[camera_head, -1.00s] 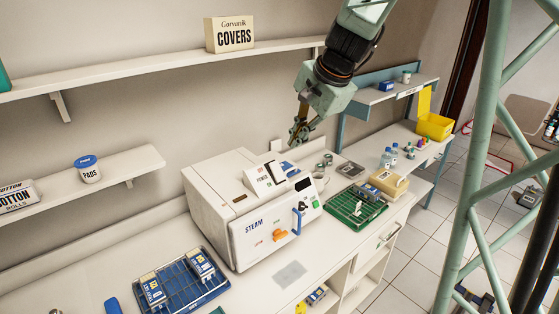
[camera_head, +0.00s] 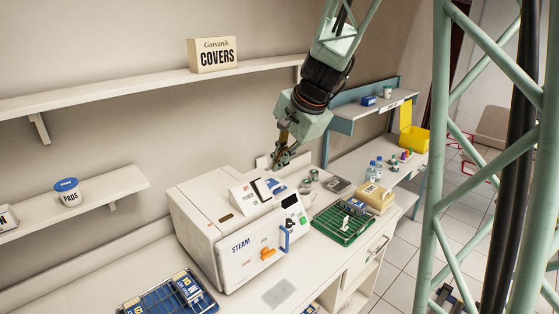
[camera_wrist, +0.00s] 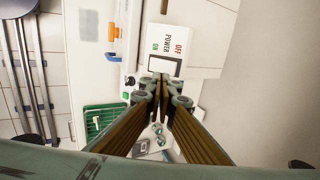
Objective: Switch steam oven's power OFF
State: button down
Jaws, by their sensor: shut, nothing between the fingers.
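The white steam oven (camera_head: 205,240) stands on the counter, with a blue door handle and an orange knob on its front. A sloped panel on its top carries the power switch (camera_head: 262,189). In the wrist view the switch (camera_wrist: 163,66) is a pale rocker in a dark frame, beside the printed words OFF, POWER and ON; which side is pressed cannot be told. My gripper (camera_head: 276,166) is shut and empty, pointing down just beyond the panel. In the wrist view its fingertips (camera_wrist: 162,86) appear right beside the switch's ON end; contact cannot be told.
A green rack (camera_head: 343,222) and a beige box (camera_head: 375,196) stand right of the oven. A blue rack (camera_head: 165,298) holds boxes at the front left. Wall shelves (camera_head: 120,96) run behind and above. Small metal cups (camera_head: 306,187) sit near my gripper.

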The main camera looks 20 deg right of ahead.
aim_at(261, 183)
jog(key=shift+w+a+r+x, duration=0.1)
jog(key=shift+w+x, duration=0.1)
jog(key=shift+x, duration=1.55)
jog(key=shift+w+a+r+x, duration=0.15)
jog(key=shift+w+x, duration=0.1)
jog(key=shift+x, duration=1.5)
jog(key=shift+w+r+x, duration=0.1)
jog(key=shift+w+x, duration=0.1)
jog(key=shift+x, duration=1.6)
jog(key=shift+w, duration=0.1)
jog(key=shift+w+a+f+b, duration=0.25)
jog(key=shift+w+f+b, duration=0.1)
jog(key=shift+w, duration=0.3)
jog(key=shift+s+r, duration=0.15)
jog(key=shift+d, duration=0.1)
jog(key=shift+s+d+f+b, duration=0.15)
jog(key=shift+s+f+b, duration=0.15)
jog(key=shift+s+b, duration=0.4)
